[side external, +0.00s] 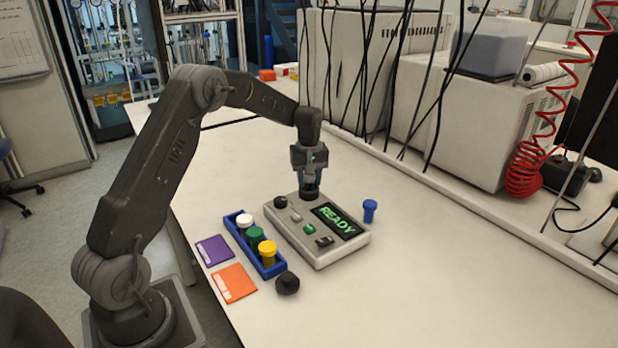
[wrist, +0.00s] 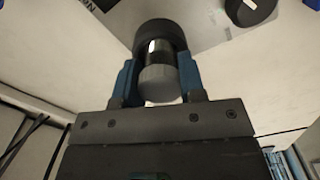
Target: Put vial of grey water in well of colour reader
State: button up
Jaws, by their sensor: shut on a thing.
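My gripper (side external: 310,180) points down over the back edge of the colour reader (side external: 335,252), a pale box with a green "READY" screen. In the wrist view, its blue fingers (wrist: 159,76) are shut on a vial with a light grey end (wrist: 158,86) and a dark, shiny body. The vial's far end meets a round black well (wrist: 154,28) on the reader's pale top. It looks lined up with the well and perhaps partly inside; I cannot tell how deep.
A blue rack (side external: 236,223) with white, green and yellow capped vials stands left of the reader. A blue vial (side external: 370,210) stands to its right. A black round piece (side external: 287,283) is in front. Purple (side external: 214,250) and orange (side external: 234,283) cards lie left. The table's right is clear.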

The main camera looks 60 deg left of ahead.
jog(key=shift+f, duration=0.35)
dwell(0.3)
jog(key=o, duration=1)
jog(key=shift+o, duration=0.4)
jog(key=o, duration=0.4)
jog(key=shift+r, duration=0.1)
jog(key=shift+r, duration=3.4)
